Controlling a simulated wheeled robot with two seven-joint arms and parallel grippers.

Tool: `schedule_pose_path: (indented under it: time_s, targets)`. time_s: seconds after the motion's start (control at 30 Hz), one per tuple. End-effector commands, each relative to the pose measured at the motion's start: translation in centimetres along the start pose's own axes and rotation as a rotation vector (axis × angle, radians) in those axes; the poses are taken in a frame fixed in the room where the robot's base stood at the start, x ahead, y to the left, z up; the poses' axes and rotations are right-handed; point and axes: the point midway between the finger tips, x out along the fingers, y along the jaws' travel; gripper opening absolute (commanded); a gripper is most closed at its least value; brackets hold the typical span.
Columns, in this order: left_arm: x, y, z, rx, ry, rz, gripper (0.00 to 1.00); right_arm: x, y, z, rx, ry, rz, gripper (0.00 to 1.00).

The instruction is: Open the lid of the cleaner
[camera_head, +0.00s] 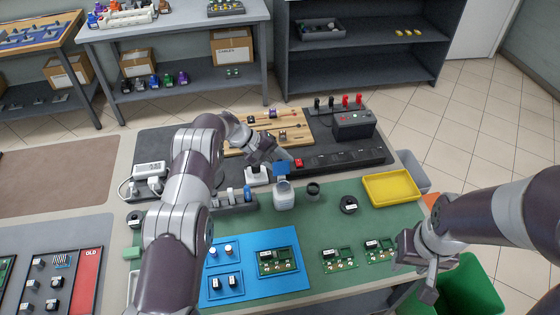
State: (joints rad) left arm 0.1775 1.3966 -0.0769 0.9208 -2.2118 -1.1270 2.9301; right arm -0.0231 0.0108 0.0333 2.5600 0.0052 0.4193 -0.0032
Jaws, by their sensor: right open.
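The cleaner seems to be the whitish bottle (283,197) with a label, upright on the green mat near the middle. A blue flap-like piece (282,168) shows at its top and looks like its lid, tilted up. I cannot tell for sure whether it is fully open. My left gripper (278,158) is just behind and above this blue piece, very close to it. Contact and the gap between its fingers are unclear. My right gripper (430,268) is open and empty at the mat's right edge, far from the bottle.
A small black cup (313,190) stands right of the bottle. A white-based device (257,175) is to its left. A yellow tray (391,188) lies at the right, and a blue mat (226,292) with circuit boards is in front. A green bin (470,290) stands below right.

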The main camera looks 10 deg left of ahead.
Motion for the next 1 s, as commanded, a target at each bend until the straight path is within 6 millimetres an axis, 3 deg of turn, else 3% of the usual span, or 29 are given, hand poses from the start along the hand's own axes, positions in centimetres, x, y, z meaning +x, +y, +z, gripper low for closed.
schedule_pose_path:
  time_s: [0.17, 0.4, 0.6, 1.0]
  targets:
    - [-1.7, -0.1, -0.2, 0.0, 0.004, 0.0, 0.42, 0.6, 0.0, 0.1, 0.0, 0.0, 0.0, 0.43]
    - [-8.1, -0.2, -0.2, 0.001, 0.004, 0.001, 0.42, 2.2, 0.0, 0.3, 0.0, 0.0, 0.0, 0.43]
    - [-11.8, -0.1, -0.1, 0.001, 0.002, 0.0, 0.42, 2.6, 0.0, 0.3, 0.0, 0.0, 0.0, 0.43]
    - [-12.6, 0.1, 0.0, 0.0, -0.001, -0.001, 0.42, 2.6, 0.0, 0.3, 0.0, 0.0, 0.0, 0.43]
